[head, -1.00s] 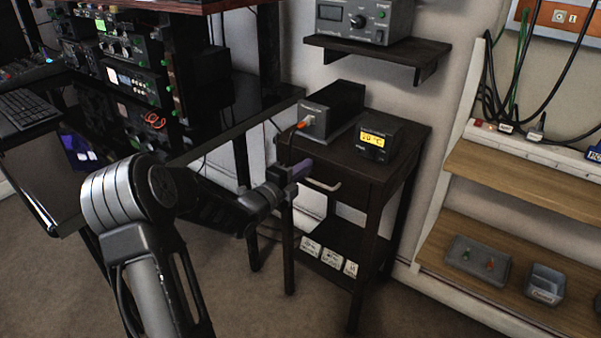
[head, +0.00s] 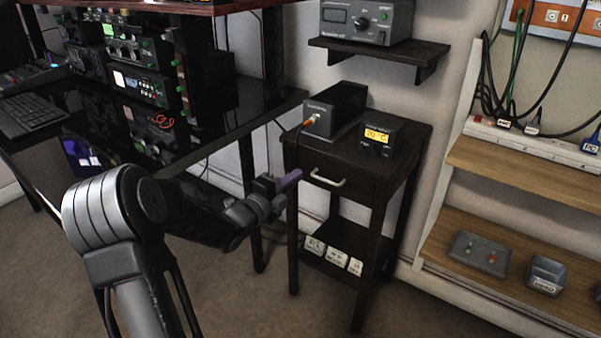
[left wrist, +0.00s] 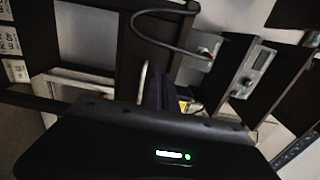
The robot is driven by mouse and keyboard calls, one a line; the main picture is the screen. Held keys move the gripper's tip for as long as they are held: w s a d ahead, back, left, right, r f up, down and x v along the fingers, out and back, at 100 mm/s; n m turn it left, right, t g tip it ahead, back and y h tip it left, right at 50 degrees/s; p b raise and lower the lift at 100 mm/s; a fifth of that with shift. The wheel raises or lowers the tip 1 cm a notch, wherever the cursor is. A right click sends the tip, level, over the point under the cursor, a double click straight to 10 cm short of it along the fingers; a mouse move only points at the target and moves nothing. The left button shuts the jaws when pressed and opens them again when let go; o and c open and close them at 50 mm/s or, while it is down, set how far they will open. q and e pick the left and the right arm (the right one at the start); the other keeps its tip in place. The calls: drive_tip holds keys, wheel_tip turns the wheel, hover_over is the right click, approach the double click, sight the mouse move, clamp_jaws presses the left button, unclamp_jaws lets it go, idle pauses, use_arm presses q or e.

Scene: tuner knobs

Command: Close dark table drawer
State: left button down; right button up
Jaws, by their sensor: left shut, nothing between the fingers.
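The small dark table (head: 372,206) stands against the wall. Its drawer (head: 349,186) appears flush with the table front, with a pale bar handle (head: 328,180) on it. My left gripper (head: 291,180) is shut and empty, just left of the handle and in front of the table's left side. I cannot tell whether it touches the table. In the left wrist view the gripper's dark fingers (left wrist: 160,92) point toward the table, beside the pale handle (left wrist: 143,78). My right gripper is not in view.
A black box (head: 335,109) and a small lit display unit (head: 376,138) stand on the table top. White boxes sit on its lower shelf. A wooden shelf unit (head: 520,165) is to the right. A desk with radio gear is at left.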

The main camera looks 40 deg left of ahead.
use_arm(q)
drive_tip(key=s, duration=0.6)
drive_tip(key=shift+s+p, duration=0.2)
drive_tip(key=shift+p, duration=0.1)
